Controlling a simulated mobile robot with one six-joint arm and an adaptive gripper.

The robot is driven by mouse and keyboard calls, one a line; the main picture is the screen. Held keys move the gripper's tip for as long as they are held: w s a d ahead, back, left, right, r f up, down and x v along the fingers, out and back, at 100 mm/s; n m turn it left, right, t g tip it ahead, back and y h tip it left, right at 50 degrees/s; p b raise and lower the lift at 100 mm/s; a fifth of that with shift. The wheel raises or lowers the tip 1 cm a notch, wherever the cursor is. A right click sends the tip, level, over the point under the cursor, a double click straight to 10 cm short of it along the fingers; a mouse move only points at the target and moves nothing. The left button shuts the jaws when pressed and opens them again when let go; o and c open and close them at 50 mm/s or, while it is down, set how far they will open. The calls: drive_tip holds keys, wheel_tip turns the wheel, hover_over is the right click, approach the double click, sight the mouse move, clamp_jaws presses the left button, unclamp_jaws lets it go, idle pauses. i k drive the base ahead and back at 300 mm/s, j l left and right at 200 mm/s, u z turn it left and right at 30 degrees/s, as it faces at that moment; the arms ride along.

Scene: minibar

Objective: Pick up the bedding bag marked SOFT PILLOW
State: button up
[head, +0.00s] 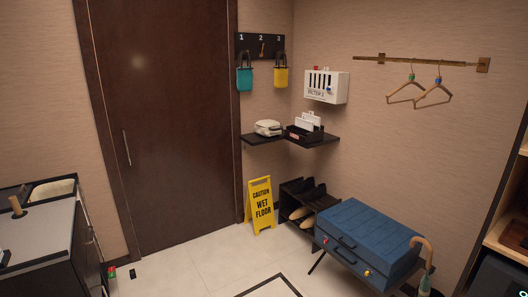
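No bag with a readable SOFT PILLOW marking shows in the head view. A teal bag-like item (244,78) and a yellow one (281,78) hang from the numbered black hook board (259,46) on the back wall; I can read no words on them. A pale beige item (52,188) lies in a dark open compartment at the far left, partly cut off; I cannot tell what it is. My gripper is not in view.
A blue suitcase (366,240) lies on a low rack at the lower right, beside an umbrella (424,268). A yellow wet-floor sign (260,204) stands by the shoe rack (309,203). A grey-topped cabinet (40,232) stands left. The tiled floor (190,268) between is mostly clear.

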sight(268, 128)
drive_tip(key=i, duration=4.4)
drive_tip(key=i+j+z, duration=0.15)
drive_tip(key=i, duration=1.15)
